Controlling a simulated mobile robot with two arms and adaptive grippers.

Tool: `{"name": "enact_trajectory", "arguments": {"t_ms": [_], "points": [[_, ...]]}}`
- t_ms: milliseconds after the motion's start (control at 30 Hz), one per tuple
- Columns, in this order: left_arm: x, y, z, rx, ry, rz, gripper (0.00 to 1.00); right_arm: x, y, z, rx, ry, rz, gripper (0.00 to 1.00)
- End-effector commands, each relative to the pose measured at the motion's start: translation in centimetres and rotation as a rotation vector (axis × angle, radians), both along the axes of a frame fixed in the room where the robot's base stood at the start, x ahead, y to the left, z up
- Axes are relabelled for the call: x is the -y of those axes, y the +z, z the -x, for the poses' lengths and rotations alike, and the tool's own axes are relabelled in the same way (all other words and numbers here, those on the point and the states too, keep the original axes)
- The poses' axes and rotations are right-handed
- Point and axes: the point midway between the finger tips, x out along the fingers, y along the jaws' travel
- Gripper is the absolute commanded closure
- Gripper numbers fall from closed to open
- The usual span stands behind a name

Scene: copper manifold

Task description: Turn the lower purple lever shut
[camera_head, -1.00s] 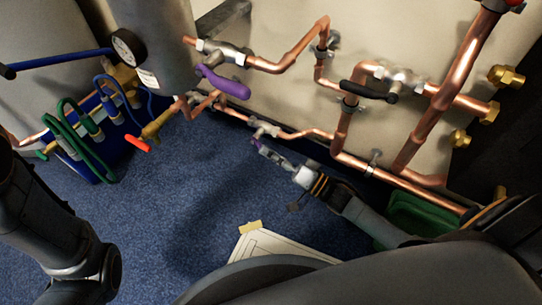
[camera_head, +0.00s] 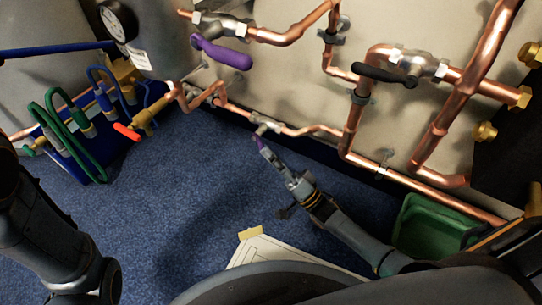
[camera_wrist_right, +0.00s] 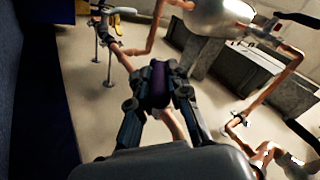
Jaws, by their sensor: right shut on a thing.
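The lower purple lever (camera_head: 256,141) sits on a small valve (camera_head: 265,125) in the low copper pipe in the head view. Only a small part of it shows there, just below the valve. My right gripper (camera_head: 264,148) reaches it from the lower right and is shut on it. In the right wrist view the purple lever (camera_wrist_right: 159,84) is between the two dark fingers of my right gripper (camera_wrist_right: 160,92). The fingers hide part of the lever. My left gripper is outside the views.
A larger purple lever (camera_head: 222,53) is on the upper pipe, and a black-handled lever (camera_head: 384,74) is to its right. A blue manifold with green and blue hoses (camera_head: 72,137) stands at left. A green bin (camera_head: 430,228) is at right. Blue carpet (camera_head: 190,200) is open below.

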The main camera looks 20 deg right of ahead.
Motion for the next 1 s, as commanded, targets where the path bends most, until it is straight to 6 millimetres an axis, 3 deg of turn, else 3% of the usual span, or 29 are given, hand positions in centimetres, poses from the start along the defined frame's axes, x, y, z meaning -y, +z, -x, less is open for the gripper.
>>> {"name": "enact_trajectory", "arguments": {"t_ms": [233, 267, 367, 733, 867, 1000], "points": [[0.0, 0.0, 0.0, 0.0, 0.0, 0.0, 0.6, -0.1, -0.1, 0.0, -0.003, 0.001, 0.001, 1.0], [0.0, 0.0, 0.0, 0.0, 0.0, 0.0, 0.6, -0.1, -0.1, 0.0, -0.003, 0.001, 0.001, 0.77], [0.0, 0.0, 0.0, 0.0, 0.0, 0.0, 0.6, -0.1, -0.1, 0.0, -0.003, 0.001, 0.001, 0.6], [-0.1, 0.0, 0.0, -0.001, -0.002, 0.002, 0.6, 0.0, 0.4, 0.0, 0.0, 0.001, 0.001, 0.6], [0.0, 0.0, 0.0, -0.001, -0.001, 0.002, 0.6, 0.0, 1.9, 0.1, 0.002, 0.002, 0.0, 0.6], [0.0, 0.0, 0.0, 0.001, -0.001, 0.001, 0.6, 0.0, 4.6, 0.1, 0.006, 0.003, 0.0, 0.6]]}}
